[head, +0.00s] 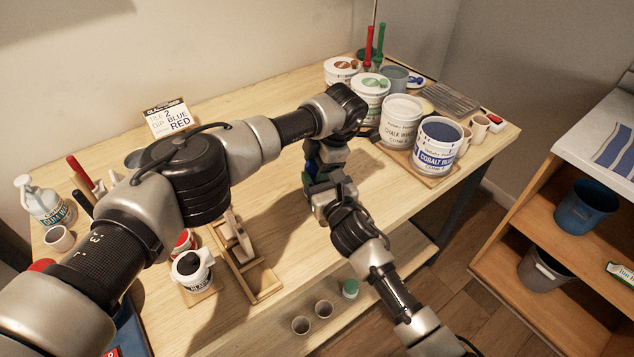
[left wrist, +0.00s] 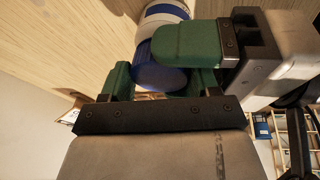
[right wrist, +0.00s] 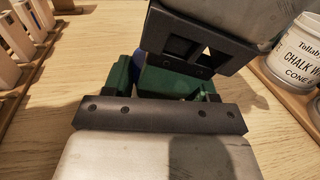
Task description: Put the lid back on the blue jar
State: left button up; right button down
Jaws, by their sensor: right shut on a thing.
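The blue jar (head: 437,145), labelled cobalt blue, stands open on a wooden board at the table's right, with blue glaze showing inside. The blue lid (left wrist: 158,76) is between my two grippers, which meet above the middle of the table. My right gripper (right wrist: 170,80) is shut on the lid; only a sliver of blue shows in the right wrist view. My left gripper (left wrist: 162,85) has its green fingers apart, one on each side of the lid; contact is unclear. In the head view, the grippers (head: 318,180) largely hide the lid.
A chalk white jar (head: 401,122) stands beside the blue jar, with more lidded jars behind. A small cup (head: 479,129) is to its right. A wooden rack (head: 245,265) and black jar (head: 192,268) are near the front left. The table before the blue jar is clear.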

pick_arm(q)
jog(key=shift+c, duration=0.6)
jog(key=o, duration=1)
jog(key=shift+r, duration=2.25)
jog(key=shift+o, duration=1.4)
pick_arm(e)
jog(key=shift+f, duration=0.1)
pick_arm(q)
jog(key=v, duration=1.2)
